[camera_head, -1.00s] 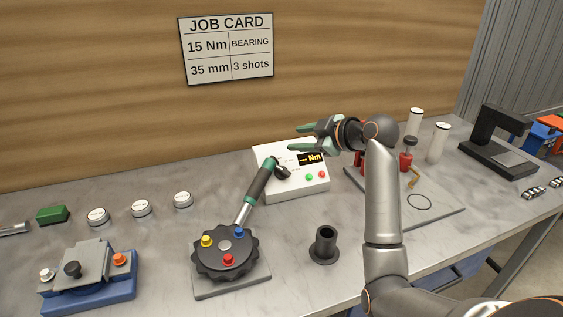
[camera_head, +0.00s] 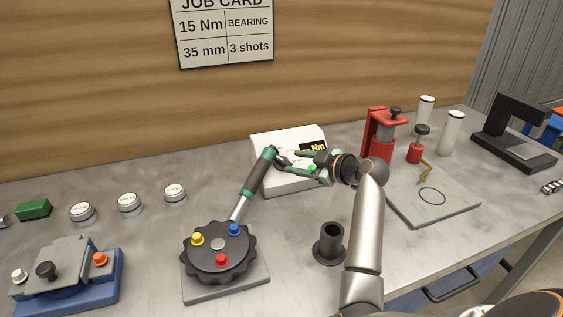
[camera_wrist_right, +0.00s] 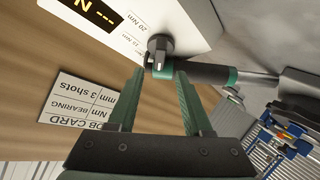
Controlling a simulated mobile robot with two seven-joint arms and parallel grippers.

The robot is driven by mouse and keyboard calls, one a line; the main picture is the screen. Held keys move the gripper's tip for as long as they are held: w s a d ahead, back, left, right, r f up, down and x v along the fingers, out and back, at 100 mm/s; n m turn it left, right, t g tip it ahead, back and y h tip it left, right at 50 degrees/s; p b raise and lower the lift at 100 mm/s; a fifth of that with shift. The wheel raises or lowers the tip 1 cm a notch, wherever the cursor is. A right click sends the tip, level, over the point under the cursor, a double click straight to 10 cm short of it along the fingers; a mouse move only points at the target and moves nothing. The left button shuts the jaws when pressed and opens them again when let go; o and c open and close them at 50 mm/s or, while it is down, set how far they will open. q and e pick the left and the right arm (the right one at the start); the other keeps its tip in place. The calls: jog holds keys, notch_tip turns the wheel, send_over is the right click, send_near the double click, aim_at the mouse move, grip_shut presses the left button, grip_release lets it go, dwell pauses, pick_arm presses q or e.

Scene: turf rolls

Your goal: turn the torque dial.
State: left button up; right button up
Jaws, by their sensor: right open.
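The torque dial is a dark knob (camera_head: 281,162) on the front of a white control box (camera_head: 272,142); it also shows in the right wrist view (camera_wrist_right: 159,47), with Nm labels beside it. My right gripper (camera_head: 291,161) is open in front of the box, its green fingers pointing at the dial. In the right wrist view the fingertips (camera_wrist_right: 160,73) lie either side of the dial's line; the dial appears just beyond them, and contact cannot be told. The torque wrench's green and black handle (camera_head: 259,176) ends close beside the dial. My left gripper is out of view.
The wrench leans up from a black round fixture (camera_head: 217,258) with coloured knobs. A black cup (camera_head: 328,244) stands near my right arm. A red press (camera_head: 378,138) stands right of the box. The job card (camera_head: 222,35) reads 15 Nm.

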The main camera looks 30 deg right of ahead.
aim_at(282, 159)
jog(key=shift+p+x, duration=0.3)
jog(key=shift+x, duration=3.05)
jog(key=shift+r, duration=0.1)
grip_shut()
